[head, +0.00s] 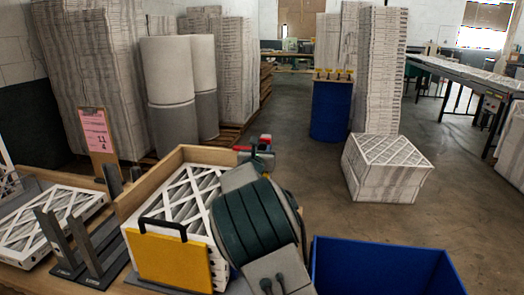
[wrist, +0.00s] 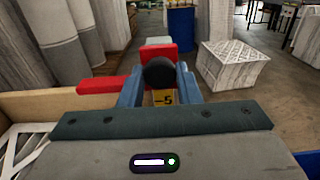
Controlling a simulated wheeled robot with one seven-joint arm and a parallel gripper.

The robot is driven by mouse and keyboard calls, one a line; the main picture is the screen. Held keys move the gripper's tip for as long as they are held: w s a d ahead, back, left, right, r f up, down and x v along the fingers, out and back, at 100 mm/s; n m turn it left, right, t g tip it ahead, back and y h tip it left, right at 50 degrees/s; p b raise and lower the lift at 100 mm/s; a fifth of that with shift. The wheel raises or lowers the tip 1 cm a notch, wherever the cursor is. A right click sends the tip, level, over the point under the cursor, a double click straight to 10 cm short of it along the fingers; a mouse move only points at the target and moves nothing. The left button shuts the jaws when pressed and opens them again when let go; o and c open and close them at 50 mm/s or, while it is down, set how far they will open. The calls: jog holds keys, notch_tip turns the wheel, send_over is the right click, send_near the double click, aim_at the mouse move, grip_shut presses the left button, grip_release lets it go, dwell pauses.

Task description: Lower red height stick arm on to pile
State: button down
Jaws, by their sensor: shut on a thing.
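The red height stick arm (wrist: 100,85) juts left from my gripper in the wrist view, with a red block (wrist: 157,51) behind a black round knob (wrist: 158,73). My gripper (wrist: 159,88) has its blue fingers shut on this piece at the knob. A yellow scale marked 5 (wrist: 164,97) shows just below. In the head view the red arm (head: 242,148) is small, by my gripper (head: 261,152) at the wooden box's far right corner. The pile of white-framed filters (head: 187,192) lies in the box; my arm hides part of it. I cannot tell if the red arm touches the pile.
The wooden box (head: 140,187) has a yellow board with a black handle (head: 170,258) in front. Dark upright brackets (head: 85,245) and a loose filter (head: 58,222) lie left. A blue bin (head: 385,268) is right. A boxed filter stack (head: 388,168) stands on open floor.

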notch_tip(320, 180, down, 4)
jog(key=b, duration=0.4)
jog(key=shift+f, duration=0.15)
jog(key=c, duration=1.1)
grip_release()
jog(key=s+a, duration=0.1)
jog(key=s, duration=0.3)
jog(key=s+b, duration=0.1)
jog(key=s, duration=0.4)
jog(key=s+a+b, duration=0.1)
jog(key=s, duration=0.3)
jog(key=shift+s+a, duration=0.3)
jog(key=shift+a, duration=0.05)
